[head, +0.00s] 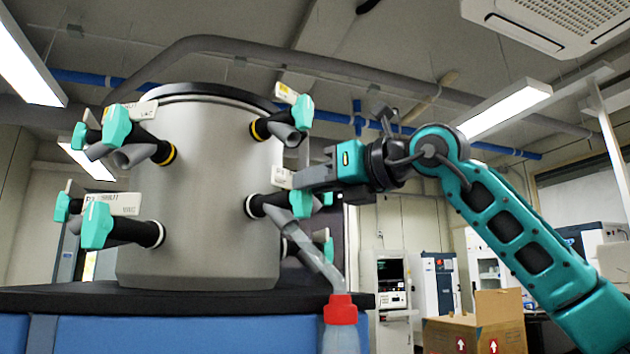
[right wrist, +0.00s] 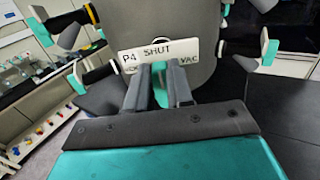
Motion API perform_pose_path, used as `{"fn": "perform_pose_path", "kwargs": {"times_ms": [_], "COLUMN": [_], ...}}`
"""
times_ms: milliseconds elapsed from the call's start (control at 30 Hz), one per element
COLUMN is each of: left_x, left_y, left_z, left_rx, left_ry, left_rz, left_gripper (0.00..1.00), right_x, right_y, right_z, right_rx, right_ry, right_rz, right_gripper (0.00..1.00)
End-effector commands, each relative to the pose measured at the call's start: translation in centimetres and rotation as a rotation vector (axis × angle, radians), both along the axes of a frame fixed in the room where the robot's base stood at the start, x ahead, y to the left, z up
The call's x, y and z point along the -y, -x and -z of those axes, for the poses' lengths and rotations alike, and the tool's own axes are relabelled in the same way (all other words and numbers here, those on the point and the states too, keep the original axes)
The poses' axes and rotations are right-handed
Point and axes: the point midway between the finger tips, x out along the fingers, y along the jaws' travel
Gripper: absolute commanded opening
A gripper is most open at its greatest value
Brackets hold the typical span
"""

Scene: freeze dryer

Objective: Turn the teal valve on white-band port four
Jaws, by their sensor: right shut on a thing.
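The teal valve (right wrist: 160,72) of port four sits between the fingers of my right gripper (right wrist: 159,90), which is shut on it. Its white label (right wrist: 130,62) reads P4 and SHUT, with VAC at the right end; the fingers hide part of the lower line. In the head view my right gripper (head: 303,178) reaches in from the right to the lower right port of the grey drum (head: 205,220). That port has a white band (head: 248,206) and a teal valve (head: 300,205), partly hidden by the gripper. My left gripper is out of view.
Other ports with teal valves stick out on the left (head: 97,225), upper left (head: 117,125) and upper right (head: 303,111). A clear tube (head: 318,262) runs from port four to a red-capped bottle (head: 341,310). The drum stands on a black top (head: 60,298).

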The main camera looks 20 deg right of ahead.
Motion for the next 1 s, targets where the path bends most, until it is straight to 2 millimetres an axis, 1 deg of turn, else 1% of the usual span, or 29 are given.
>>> {"fn": "perform_pose_path", "kwargs": {"times_ms": [267,467,667,1000], "left_x": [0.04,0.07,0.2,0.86], "left_y": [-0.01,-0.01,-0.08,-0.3], "left_z": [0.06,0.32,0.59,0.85], "left_rx": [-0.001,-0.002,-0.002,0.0], "left_ry": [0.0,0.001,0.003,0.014], "left_rz": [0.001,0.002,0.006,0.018], "left_gripper": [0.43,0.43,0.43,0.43], "right_x": [0.07,0.17,0.39,0.92], "right_y": [-0.02,-0.07,-0.23,-0.57], "right_z": [0.02,0.06,0.17,0.43], "right_rx": [-0.006,-0.04,-0.116,-0.283], "right_ry": [-0.01,-0.067,-0.186,-0.456], "right_rz": [0.001,0.0,0.0,0.0], "right_gripper": [0.0,0.0,0.0,0.0]}}
